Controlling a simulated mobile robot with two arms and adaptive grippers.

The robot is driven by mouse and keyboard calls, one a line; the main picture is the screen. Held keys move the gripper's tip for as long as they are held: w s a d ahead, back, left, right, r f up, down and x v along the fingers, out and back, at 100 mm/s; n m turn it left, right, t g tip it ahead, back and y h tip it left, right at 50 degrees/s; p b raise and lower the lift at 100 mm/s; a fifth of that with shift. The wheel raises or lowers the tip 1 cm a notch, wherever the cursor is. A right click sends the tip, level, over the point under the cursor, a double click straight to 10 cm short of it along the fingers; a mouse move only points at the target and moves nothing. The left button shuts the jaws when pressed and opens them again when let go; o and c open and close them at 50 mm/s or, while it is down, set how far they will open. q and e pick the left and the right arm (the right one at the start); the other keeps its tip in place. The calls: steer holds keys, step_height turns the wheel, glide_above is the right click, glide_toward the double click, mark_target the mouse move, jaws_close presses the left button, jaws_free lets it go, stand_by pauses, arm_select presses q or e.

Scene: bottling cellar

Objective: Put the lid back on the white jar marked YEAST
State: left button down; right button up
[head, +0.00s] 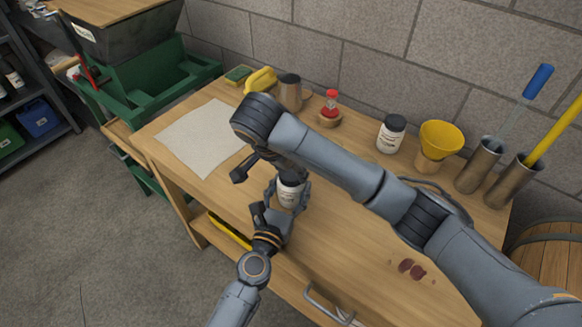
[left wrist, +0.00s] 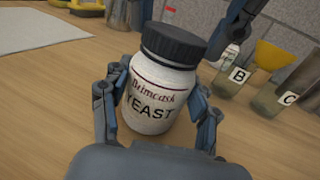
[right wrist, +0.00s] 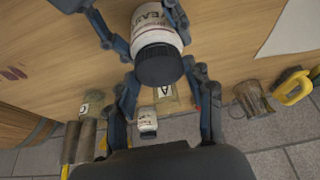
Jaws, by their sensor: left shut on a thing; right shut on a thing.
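The white jar marked YEAST (left wrist: 155,98) stands upright over the bench, with its label showing in the left wrist view. My left gripper (left wrist: 158,108) is shut around the jar's body, with a finger on each side. The black lid (left wrist: 173,44) is on the jar's mouth; I cannot tell whether it is fully seated. My right gripper (right wrist: 161,72) comes from above and is shut on the lid, which also shows in the right wrist view (right wrist: 158,66). In the head view the jar (head: 290,194) is partly hidden by my grippers.
Along the wall stand a second white jar with a black lid (head: 391,134), a yellow funnel (head: 441,141), a red-topped item (head: 331,105) and metal cylinders (head: 480,165). A pale sheet (head: 205,138) lies left. Dark red stains (head: 411,269) mark the otherwise clear front right.

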arm_select(q)
steer(key=shift+d, duration=0.15)
arm_select(e)
steer(key=m, duration=0.2)
steer(key=m+g+h, duration=0.1)
steer(key=m, duration=0.2)
steer(key=shift+w+a+g, duration=0.1)
steer(key=shift+w+g, duration=0.1)
steer(key=shift+g, duration=0.1)
steer(key=m+g, duration=0.1)
steer(key=m, duration=0.2)
steer(key=m+g+h, duration=0.1)
steer(key=m, duration=0.3)
steer(key=shift+w+g, duration=0.15)
steer(key=shift+g, duration=0.15)
steer(key=o, duration=0.8)
steer(key=shift+c, duration=0.2)
steer(key=v, duration=1.2)
